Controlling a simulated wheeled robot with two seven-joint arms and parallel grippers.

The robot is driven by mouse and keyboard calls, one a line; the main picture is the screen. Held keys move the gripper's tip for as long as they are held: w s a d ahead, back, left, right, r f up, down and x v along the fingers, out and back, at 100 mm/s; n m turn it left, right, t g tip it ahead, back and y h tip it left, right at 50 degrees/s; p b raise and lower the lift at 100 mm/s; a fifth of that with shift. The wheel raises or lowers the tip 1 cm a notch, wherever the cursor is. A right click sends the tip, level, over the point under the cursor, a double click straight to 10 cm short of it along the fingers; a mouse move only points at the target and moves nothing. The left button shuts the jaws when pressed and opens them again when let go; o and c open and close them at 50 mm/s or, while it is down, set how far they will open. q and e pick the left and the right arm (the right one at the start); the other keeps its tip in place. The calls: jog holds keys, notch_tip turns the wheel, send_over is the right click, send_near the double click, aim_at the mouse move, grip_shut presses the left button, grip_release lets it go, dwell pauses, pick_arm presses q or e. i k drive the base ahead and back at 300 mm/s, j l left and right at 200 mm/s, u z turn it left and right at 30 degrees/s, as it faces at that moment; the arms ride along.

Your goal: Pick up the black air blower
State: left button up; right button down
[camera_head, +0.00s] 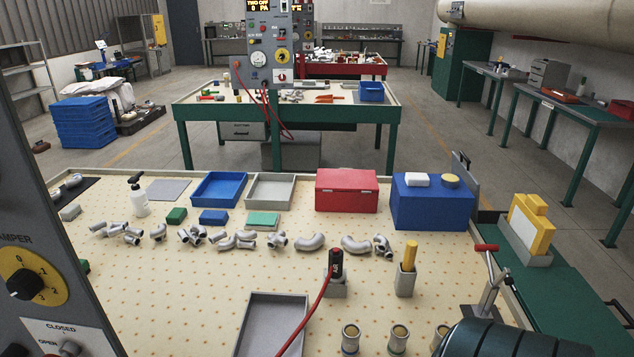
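The black air blower (336,262) stands upright in a small grey holder (336,287) on the dotted cream tabletop. It has a red mark on its front. A red hose (318,300) runs from it down toward the bottom edge of the view. Its lower end is hidden inside the holder. Neither of my grippers shows in the head view.
A yellow-handled tool (410,254) stands in another holder to the right. A grey tray (272,325) lies in front, left of several small cups. Pipe castings (311,242) line up behind. A red-handled lever (487,248) and dark ribbed object (510,340) occupy the right front.

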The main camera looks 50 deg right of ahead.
aim_at(338, 276)
jog(key=z, duration=1.7)
